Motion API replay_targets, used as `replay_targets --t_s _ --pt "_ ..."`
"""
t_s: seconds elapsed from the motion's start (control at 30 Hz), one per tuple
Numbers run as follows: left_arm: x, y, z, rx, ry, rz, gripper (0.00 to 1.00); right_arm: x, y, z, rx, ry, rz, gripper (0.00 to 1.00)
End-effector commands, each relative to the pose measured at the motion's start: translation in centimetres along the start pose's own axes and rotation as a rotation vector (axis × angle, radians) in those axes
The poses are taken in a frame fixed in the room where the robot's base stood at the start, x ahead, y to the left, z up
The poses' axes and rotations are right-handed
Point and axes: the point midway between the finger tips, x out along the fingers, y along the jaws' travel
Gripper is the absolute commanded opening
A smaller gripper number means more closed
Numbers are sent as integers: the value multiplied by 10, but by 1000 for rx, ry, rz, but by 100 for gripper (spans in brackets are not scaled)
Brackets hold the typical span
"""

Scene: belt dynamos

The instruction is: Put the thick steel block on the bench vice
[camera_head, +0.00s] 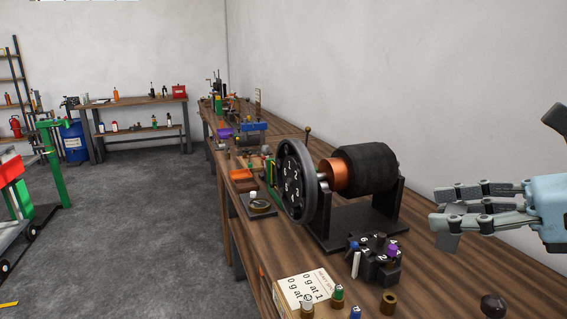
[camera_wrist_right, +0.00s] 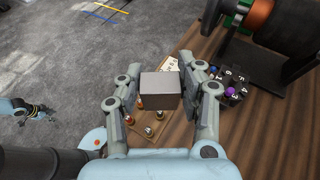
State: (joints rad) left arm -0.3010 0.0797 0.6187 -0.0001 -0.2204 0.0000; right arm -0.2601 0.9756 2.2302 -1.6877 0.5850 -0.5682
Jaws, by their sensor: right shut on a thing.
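My right gripper (camera_head: 438,224) comes in from the right in the head view, above the bench. In the right wrist view its two fingers (camera_wrist_right: 161,85) are shut on a grey steel block (camera_wrist_right: 160,92), held above the bench edge. I cannot surely pick out the bench vice in either view.
A dynamo with a black numbered wheel (camera_head: 293,181) and a copper drum (camera_head: 336,175) stands on the wooden bench (camera_head: 446,290). A black numbered holder (camera_head: 378,262) with coloured pegs and a labelled board (camera_head: 291,290) sit before it. More small items crowd the bench's far end.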

Motion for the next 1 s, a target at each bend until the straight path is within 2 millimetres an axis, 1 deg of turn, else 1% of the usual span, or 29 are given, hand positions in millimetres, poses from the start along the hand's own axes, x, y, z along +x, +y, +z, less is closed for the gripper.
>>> replay_targets --t_s 0.03,0.1,0.23,0.27,0.3,0.47,0.73,0.8,0.9,1.0 --pt "0 0 -1 0 1 0 40 5 1 14 -9 -14 16 0" --pt "0 0 -1 0 2 0 40 12 5 28 -25 -15 49 0" --pt "0 0 -3 0 4 0 40 22 10 48 -46 -14 100 0" --pt "7 0 -2 0 4 0 40 25 11 40 -46 -6 104 0" --pt "18 1 0 0 4 0 40 29 11 27 -44 0 102 0" --pt "50 3 3 0 3 -1 40 41 11 -5 -41 2 102 0" --pt "115 8 15 1 -7 0 40 66 12 -70 -35 7 105 0" --pt "128 10 18 1 -11 0 40 72 12 -82 -33 9 105 0" --pt "139 10 21 1 -14 0 40 76 12 -94 -31 10 106 0" --pt "145 11 23 1 -16 0 40 79 12 -100 -30 11 107 0"
